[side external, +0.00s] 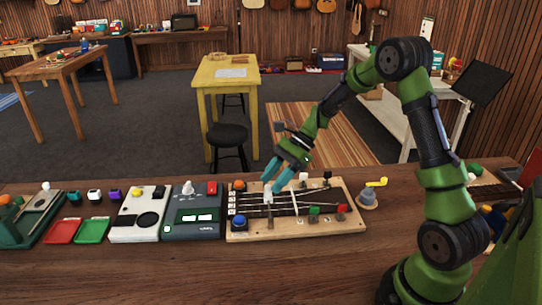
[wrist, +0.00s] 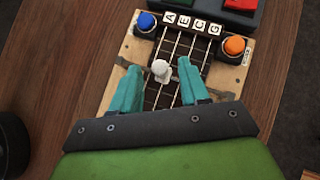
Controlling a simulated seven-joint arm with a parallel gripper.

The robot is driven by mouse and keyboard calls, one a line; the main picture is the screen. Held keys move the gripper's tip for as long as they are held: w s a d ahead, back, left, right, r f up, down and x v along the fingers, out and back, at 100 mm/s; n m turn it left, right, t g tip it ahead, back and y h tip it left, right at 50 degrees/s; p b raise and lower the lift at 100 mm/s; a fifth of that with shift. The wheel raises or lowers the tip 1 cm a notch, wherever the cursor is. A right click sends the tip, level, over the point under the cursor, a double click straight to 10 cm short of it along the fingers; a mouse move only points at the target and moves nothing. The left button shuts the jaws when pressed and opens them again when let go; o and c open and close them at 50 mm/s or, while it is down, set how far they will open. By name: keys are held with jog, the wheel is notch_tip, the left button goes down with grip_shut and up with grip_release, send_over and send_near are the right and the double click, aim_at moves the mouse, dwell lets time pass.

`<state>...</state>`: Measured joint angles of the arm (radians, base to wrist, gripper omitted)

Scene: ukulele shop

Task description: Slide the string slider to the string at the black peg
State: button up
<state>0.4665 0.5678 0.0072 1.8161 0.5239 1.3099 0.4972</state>
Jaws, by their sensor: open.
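The string board (side external: 243,233) is a wooden plate with a dark fretted neck and several strings on the counter. The white string slider (side external: 267,197) stands on the neck near the letter-tile end; it also shows in the wrist view (wrist: 161,72). My gripper (side external: 276,178) is open over the board. In the wrist view, its teal fingers (wrist: 158,68) are spread on either side of the slider, with gaps to both. At the board's right end are a green peg (side external: 314,211), a red peg (side external: 342,208), and small pale and dark pegs (side external: 327,176) along the far side.
A blue button (side external: 238,222) and an orange button (side external: 239,185) flank the letter tiles (wrist: 192,24). A grey device (side external: 193,225) sits close on the left. A grey stand with a yellow handle (side external: 370,193) is just right of the board.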

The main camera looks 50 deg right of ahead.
aim_at(268, 187)
jog(key=shift+x, duration=1.65)
grip_shut()
jog(key=shift+d, duration=0.1)
